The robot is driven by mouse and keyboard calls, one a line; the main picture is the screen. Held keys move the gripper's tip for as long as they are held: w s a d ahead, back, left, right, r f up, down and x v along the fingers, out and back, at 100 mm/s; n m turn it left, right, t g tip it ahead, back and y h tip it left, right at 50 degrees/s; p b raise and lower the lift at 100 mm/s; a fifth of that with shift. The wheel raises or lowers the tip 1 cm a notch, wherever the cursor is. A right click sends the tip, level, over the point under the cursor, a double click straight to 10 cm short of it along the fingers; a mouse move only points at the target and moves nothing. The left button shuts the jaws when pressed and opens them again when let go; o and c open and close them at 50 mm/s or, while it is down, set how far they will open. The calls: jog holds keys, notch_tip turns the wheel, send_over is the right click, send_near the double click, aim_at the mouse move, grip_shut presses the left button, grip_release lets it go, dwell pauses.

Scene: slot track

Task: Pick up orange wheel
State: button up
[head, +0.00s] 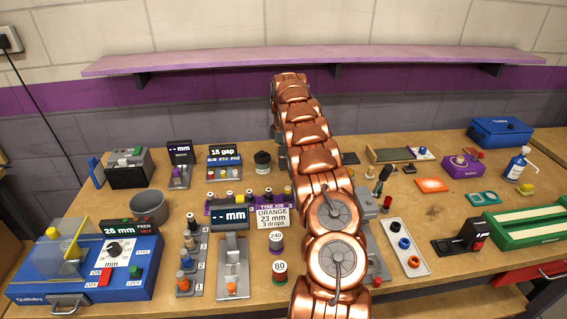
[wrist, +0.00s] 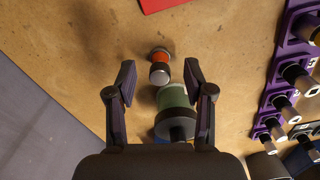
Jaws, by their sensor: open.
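My gripper (wrist: 159,72) is open and empty in the wrist view, its two fingers spread. A small orange wheel-like piece (wrist: 160,57) with a dark, pale-edged end stands on the table between and beyond the fingertips, not touched. A larger green cylinder (wrist: 175,97) with a dark end stands between the fingers, nearer the palm. In the head view my arm hides the gripper and the table behind it. An orange ring (head: 414,262) lies in a white tray (head: 421,273) to the right of my arm; I cannot tell which orange piece is the wheel meant.
A purple rack (wrist: 281,85) with several dark posts runs along the right of the wrist view. A red flat item (wrist: 160,4) is at its top edge. A purple shelf (head: 220,62) crosses the wall. Small fixtures crowd the wooden table on both sides.

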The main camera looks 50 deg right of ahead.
jog(key=shift+f, duration=0.8)
jog(key=shift+c, duration=0.4)
grip_shut()
